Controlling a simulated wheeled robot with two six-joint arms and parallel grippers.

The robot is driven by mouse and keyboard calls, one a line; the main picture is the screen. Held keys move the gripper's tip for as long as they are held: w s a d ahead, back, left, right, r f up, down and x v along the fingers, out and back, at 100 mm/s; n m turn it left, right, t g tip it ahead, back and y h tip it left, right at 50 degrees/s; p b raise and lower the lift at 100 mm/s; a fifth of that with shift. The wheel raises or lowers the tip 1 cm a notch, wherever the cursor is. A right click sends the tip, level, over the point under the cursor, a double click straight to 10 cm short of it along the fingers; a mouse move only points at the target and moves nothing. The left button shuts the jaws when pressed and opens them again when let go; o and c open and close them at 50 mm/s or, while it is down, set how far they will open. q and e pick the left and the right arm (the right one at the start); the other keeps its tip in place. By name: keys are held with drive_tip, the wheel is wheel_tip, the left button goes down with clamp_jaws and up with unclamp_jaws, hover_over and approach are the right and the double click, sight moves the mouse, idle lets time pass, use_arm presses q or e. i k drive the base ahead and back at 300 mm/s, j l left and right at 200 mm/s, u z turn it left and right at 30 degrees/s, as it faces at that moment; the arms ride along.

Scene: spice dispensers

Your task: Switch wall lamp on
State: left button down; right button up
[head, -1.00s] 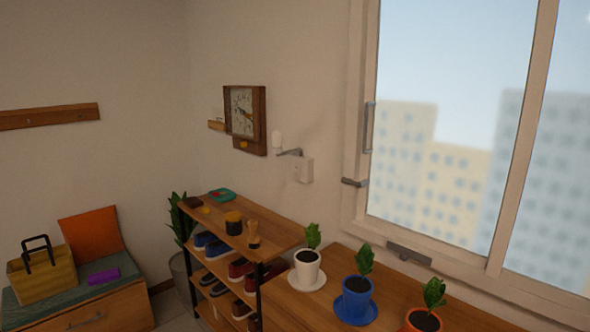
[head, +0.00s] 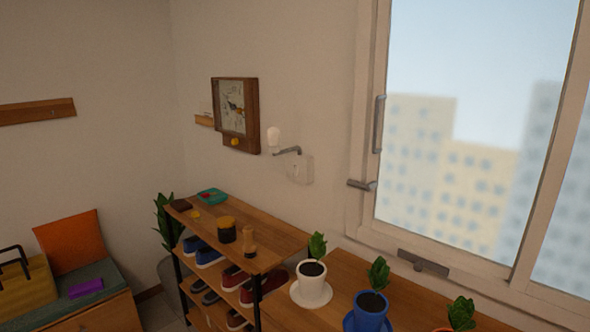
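The wall lamp (head: 287,151) is fixed to the wall between the clock and the window in the head view. It has a small pale shade (head: 274,136) at the end of a grey arm, and a light wall plate (head: 300,168) at the arm's base. A small switch seems to sit on the plate, but it is too small to tell its position. The shade looks white, and no clear glow falls on the wall around it. Neither of my grippers is in view.
A shoe shelf (head: 270,254) stands below the lamp, with small items on top. Potted plants, including a white pot (head: 311,285) and a blue pot (head: 370,312), stand on a wooden surface under the window (head: 450,130). A wooden clock (head: 236,115) hangs left of the lamp.

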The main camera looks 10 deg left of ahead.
sight(294, 167)
drive_tip(key=i+j+z, duration=0.15)
drive_tip(key=i+j, duration=0.2)
drive_tip(key=i+j+z, duration=0.1)
drive_tip(key=i+j, duration=0.2)
drive_tip(key=j, duration=0.15)
drive_tip(key=i+j+z, duration=0.15)
drive_tip(key=i+j, duration=0.15)
drive_tip(key=j, duration=0.1)
